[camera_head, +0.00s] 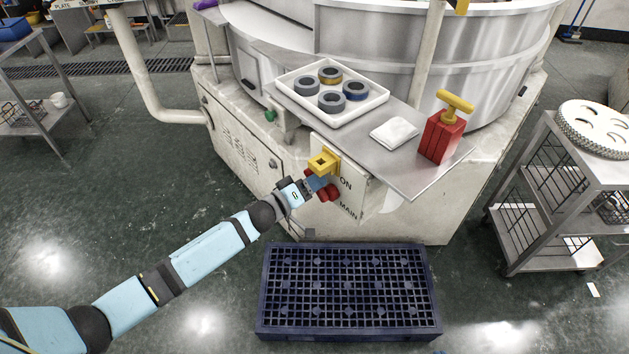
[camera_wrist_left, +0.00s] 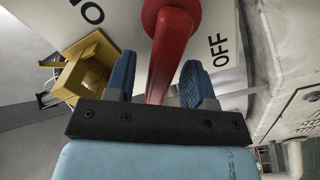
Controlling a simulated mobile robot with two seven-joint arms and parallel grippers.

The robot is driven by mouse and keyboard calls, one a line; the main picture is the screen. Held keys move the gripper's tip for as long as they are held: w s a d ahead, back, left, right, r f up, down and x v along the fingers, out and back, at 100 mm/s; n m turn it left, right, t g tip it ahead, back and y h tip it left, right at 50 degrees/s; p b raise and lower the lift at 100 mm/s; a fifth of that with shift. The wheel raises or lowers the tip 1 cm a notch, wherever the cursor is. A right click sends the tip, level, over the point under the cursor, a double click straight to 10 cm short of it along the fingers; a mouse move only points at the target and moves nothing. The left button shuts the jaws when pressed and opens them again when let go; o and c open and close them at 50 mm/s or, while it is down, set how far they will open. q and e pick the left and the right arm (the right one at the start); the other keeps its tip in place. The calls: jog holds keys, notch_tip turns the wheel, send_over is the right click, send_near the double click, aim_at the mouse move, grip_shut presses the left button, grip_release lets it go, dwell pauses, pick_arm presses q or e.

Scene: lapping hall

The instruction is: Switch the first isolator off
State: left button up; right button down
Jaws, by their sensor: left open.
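The isolator's red handle (camera_head: 332,193) sits on a white plate (camera_head: 351,187) lettered ON and MAIN on the front of the machine. In the left wrist view the red handle (camera_wrist_left: 172,50) runs from its round hub toward me, with OFF lettered to its right. My left gripper (camera_head: 319,184) is at the handle. Its blue fingertips (camera_wrist_left: 159,82) stand on either side of the handle, open, with visible gaps. A yellow square fitting (camera_head: 323,162) is just above the gripper and shows at the left in the wrist view (camera_wrist_left: 73,76). My right gripper is not in view.
A dark grid mat (camera_head: 347,329) lies below. A wire-sided trolley (camera_head: 549,170) stands right.

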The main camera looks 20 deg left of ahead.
pick_arm(q)
jog(key=shift+w+d, duration=0.15)
jog(key=shift+w, duration=0.1)
grip_shut()
